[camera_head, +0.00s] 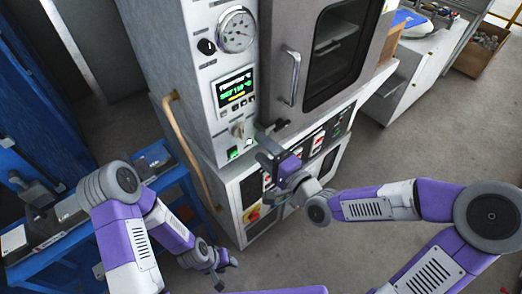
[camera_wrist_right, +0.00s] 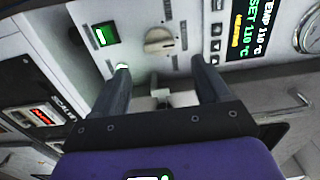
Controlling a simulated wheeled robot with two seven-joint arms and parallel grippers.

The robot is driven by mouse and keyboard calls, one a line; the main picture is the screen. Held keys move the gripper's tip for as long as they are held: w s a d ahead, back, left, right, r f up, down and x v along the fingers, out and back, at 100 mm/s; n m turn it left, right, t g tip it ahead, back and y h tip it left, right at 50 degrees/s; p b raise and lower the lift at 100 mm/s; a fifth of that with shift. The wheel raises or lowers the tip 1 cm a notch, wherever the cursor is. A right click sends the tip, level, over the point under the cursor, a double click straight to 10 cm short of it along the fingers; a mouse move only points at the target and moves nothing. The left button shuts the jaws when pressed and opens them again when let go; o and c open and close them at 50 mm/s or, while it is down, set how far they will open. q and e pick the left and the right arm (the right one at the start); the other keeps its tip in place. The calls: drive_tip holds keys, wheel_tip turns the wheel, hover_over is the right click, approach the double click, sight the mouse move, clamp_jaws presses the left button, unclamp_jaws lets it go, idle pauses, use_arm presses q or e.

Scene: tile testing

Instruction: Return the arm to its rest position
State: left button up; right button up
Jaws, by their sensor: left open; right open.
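My right gripper (camera_head: 262,146) is open in front of the oven's control panel, just right of the knob (camera_head: 238,130) and a green lit switch (camera_head: 233,153). In the right wrist view my right gripper's two fingers (camera_wrist_right: 160,68) stand wide apart with nothing held between them. The knob (camera_wrist_right: 160,41) and the green switch (camera_wrist_right: 105,34) lie beyond the fingertips; I cannot tell if a fingertip touches the panel. My left gripper (camera_head: 222,268) is open and empty, low over the floor at the bottom of the head view.
The grey oven (camera_head: 190,110) has a gauge (camera_head: 237,30), a green display (camera_head: 235,88), a door handle (camera_head: 291,77) and a wooden side rail (camera_head: 188,150). A blue workbench (camera_head: 45,262) is at left. A white counter (camera_head: 425,60) is at back right.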

idle(0.6)
drive_tip(key=s+d+f+n+g+h+p, duration=0.1)
drive_tip(key=s+f+n+g+h+p, duration=0.2)
drive_tip(key=f, duration=0.7)
drive_tip(key=s+f+g+h+p, duration=0.1)
drive_tip(key=s+f+g+p, duration=0.3)
drive_tip(key=f, duration=0.6)
drive_tip(key=s+d+f+n+g+h, duration=0.1)
drive_tip(key=s+d+f+n+g, duration=0.1)
drive_tip(key=s+f, duration=0.3)
drive_tip(key=s+d+f+n+g+h+p, duration=0.1)
drive_tip(key=s+d+f+n+g, duration=0.1)
drive_tip(key=s+f+g, duration=0.3)
drive_tip(key=shift+s+d+f+n+p, duration=0.2)
drive_tip(key=shift+s+f+n+p, duration=0.15)
drive_tip(key=shift+n, duration=0.25)
